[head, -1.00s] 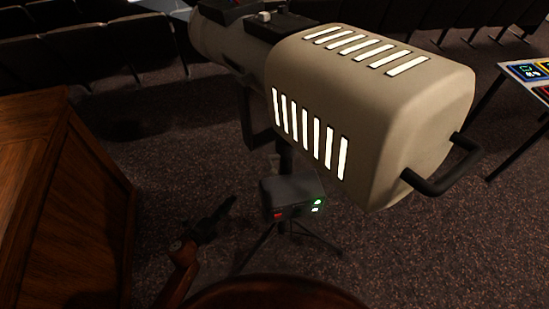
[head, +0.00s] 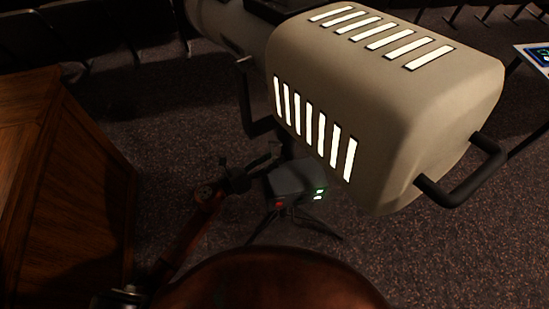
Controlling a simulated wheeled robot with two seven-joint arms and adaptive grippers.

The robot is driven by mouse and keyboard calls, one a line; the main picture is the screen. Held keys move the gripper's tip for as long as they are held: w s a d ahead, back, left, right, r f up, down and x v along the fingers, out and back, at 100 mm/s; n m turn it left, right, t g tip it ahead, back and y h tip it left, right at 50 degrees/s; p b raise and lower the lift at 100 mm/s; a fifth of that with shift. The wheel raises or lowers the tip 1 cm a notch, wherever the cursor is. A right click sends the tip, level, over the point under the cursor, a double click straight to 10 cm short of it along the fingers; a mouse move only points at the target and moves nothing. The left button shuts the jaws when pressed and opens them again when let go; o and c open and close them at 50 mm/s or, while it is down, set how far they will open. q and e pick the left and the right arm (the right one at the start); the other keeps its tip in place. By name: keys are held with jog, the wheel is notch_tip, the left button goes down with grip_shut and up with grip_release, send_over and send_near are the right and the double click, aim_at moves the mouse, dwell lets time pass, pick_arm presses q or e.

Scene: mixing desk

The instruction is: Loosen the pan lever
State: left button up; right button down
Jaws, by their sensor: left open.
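A large beige spotlight (head: 400,110) with glowing vents fills the upper right of the head view. A dark yoke (head: 246,105) holds it, with a small knob (head: 244,62) at the top of the yoke arm. I cannot make out the pan lever; the area under the lamp is dark and partly hidden by the housing. My left gripper (head: 247,163) is open, with its fingers spread, left of the yoke's lower part and just beside the grey box. I see nothing between its fingers. My right gripper is not in view.
A grey box (head: 298,180) with green lights and a red switch sits on the stand below the lamp, above tripod legs (head: 318,226). A wooden desk (head: 60,190) stands at left. A black handle (head: 465,185) sticks out from the lamp's rear. Carpet (head: 450,260) is clear at lower right.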

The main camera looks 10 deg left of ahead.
pick_arm(q)
jog(key=shift+w+d+r, duration=0.1)
jog(key=shift+w, duration=0.05)
grip_shut()
dwell(0.6)
